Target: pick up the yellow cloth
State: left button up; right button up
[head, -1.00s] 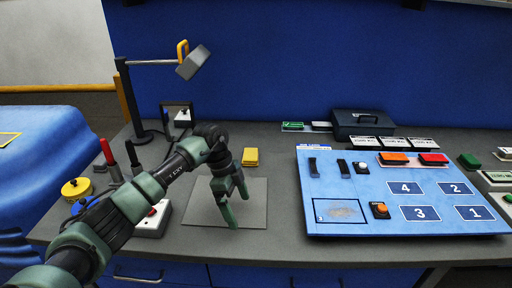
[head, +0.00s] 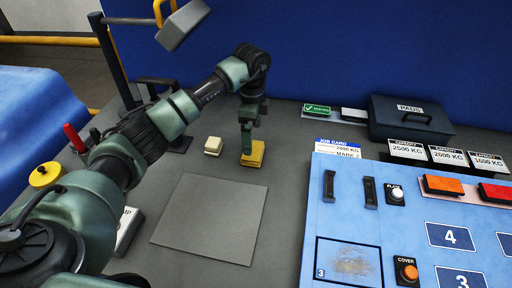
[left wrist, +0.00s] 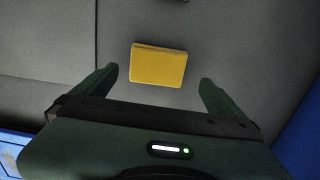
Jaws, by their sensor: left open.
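The yellow cloth (head: 253,155) is a small folded block lying on the grey bench, behind the flat grey mat (head: 210,222). My left gripper (head: 249,140) hangs just above the cloth in the head view, fingers pointing down. In the left wrist view the cloth (left wrist: 159,66) lies ahead of and between the two spread fingers of my left gripper (left wrist: 157,84), touching neither. The left gripper is open and empty. My right gripper is in neither view.
A blue panel (head: 330,205) with switches and numbered squares lies to the right. A dark case (head: 410,118) stands at the back. A lamp head (head: 183,25) overhangs at upper left.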

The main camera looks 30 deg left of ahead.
aim_at(254, 160)
pick_arm(q)
jog(key=shift+s+f, duration=0.2)
jog(key=shift+f, duration=0.2)
notch_tip(254, 160, down, 5)
jog(key=shift+d+r+p, duration=0.15)
jog(key=shift+p, duration=0.95)
jog(key=shift+f, duration=0.25)
jog(key=c, duration=1.2)
